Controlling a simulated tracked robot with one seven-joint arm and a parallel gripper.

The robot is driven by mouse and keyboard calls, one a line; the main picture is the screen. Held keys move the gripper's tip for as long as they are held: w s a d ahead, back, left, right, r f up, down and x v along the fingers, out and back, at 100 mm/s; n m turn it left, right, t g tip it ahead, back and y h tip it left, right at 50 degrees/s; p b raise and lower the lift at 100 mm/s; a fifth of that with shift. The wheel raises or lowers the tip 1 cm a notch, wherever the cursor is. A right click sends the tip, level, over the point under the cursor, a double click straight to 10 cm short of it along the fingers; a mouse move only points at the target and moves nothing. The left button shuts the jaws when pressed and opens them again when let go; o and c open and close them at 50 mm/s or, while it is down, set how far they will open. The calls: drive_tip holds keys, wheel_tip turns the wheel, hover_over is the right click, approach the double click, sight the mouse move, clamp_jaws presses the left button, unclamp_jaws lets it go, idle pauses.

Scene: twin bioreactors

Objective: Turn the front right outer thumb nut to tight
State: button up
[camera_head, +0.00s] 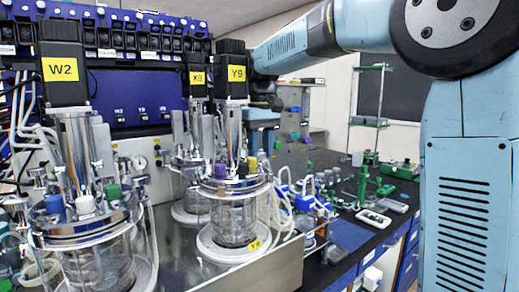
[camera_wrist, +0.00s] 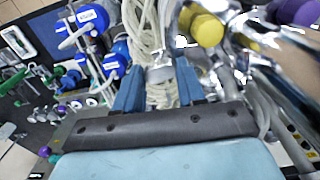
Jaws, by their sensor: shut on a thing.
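My gripper (camera_wrist: 160,76) reaches down beside the Y9 bioreactor, with its two blue fingers on either side of a small silver piece (camera_wrist: 160,73). It is shut on this piece, which looks like a thumb nut; its shape is partly hidden and blurred. In the head view, my gripper (camera_head: 263,125) is just right of the black Y9 motor (camera_head: 232,72), above the right side of the metal lid of the Y9 vessel (camera_head: 234,187). The fingertips and the nut cannot be made out there. Whether the nut is tight cannot be told.
A yellow cap (camera_wrist: 207,29) and a purple cap (camera_wrist: 293,10) stand close to the fingers. Pale tubing (camera_wrist: 143,25) runs beside them. The W2 bioreactor (camera_head: 92,215) stands at left. Blue-capped bottles (camera_head: 304,200) and green stands (camera_head: 367,180) are on the dark bench at right.

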sight(260, 153)
idle(0.3)
drive_tip(key=o, duration=1.1)
drive_tip(key=shift+c, duration=0.2)
wheel_tip(260, 153, up, 14)
drive_tip(key=shift+f, duration=0.15)
drive_tip(key=s+d+f+m+t, duration=0.3)
drive_tip(key=s+d+f, duration=0.5)
drive_tip(key=s+d, duration=0.4)
drive_tip(key=s+d+f+m+t, duration=0.1)
drive_tip(key=s+d+f, duration=0.2)
drive_tip(key=s+f, duration=0.3)
drive_tip(key=s+d+f+m+t, duration=0.1)
drive_tip(key=s+d+f+m, duration=0.1)
drive_tip(key=s+d+f, duration=0.2)
wheel_tip(260, 153, down, 6)
drive_tip(key=s, duration=0.3)
drive_tip(key=shift+t, duration=0.3)
